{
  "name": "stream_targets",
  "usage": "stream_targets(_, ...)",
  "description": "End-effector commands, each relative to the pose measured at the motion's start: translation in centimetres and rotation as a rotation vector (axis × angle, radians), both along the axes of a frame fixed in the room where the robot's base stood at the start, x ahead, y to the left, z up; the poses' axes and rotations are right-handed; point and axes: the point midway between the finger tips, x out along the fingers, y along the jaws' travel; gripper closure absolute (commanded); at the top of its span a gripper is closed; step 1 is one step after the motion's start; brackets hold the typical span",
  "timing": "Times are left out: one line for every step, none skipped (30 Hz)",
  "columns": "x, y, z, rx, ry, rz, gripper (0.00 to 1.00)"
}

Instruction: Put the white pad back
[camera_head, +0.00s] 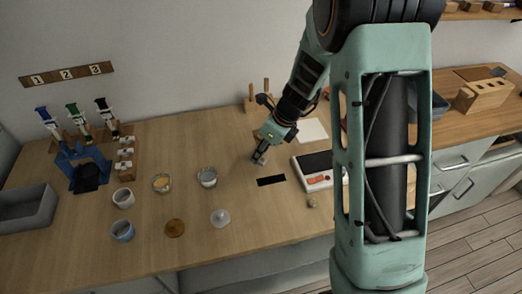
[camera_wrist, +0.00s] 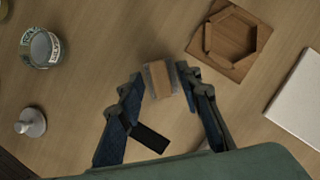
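A flat white square (camera_head: 312,130), the only thing here that looks like a white pad, lies on the table right of my gripper. It also shows at the right edge of the wrist view (camera_wrist: 303,98). My gripper (camera_head: 261,158) points down low over the table. In the wrist view its two fingers (camera_wrist: 160,80) are spread, one on each side of a small block (camera_wrist: 159,79) with grey sides and a tan band. I cannot tell whether they touch the block. A wooden base with a hexagonal frame (camera_wrist: 235,36) lies behind and right of the block.
A black strip (camera_head: 271,180) lies just in front of my gripper. A white-framed case (camera_head: 318,170) stands to its right. A glass jar (camera_head: 207,177) and a knobbed clear lid (camera_head: 221,217) stand to its left. A wooden peg stand (camera_head: 257,103) is behind.

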Motion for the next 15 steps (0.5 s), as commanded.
stream_targets(0.0,0.0,0.0,0.0,0.0,0.0,0.67)
stream_targets(0.0,0.0,0.0,0.0,0.0,0.0,0.67)
stream_targets(0.0,0.0,0.0,0.0,0.0,0.0,0.67)
stream_targets(0.0,0.0,0.0,0.0,0.0,0.0,0.67)
stream_targets(0.0,0.0,0.0,0.0,0.0,0.0,0.67)
stream_targets(0.0,0.0,0.0,0.0,0.0,0.0,0.67)
stream_targets(0.0,0.0,0.1,0.0,0.0,0.0,0.67)
stream_targets(0.0,0.0,0.3,0.0,0.0,0.001,0.67)
stream_targets(0.0,0.0,0.5,0.0,0.0,0.001,0.67)
stream_targets(0.0,-0.1,0.8,0.0,-0.002,0.001,0.67)
stream_targets(-0.1,-0.2,1.1,0.0,-0.002,0.001,0.67)
stream_targets(-0.1,-0.3,1.7,0.001,-0.004,0.0,0.67)
stream_targets(-0.2,-0.5,2.2,0.001,-0.004,0.0,0.67)
stream_targets(-0.4,-0.7,2.8,0.001,-0.004,0.0,0.67)
stream_targets(-0.6,-1.0,3.6,0.001,-0.005,0.001,0.67)
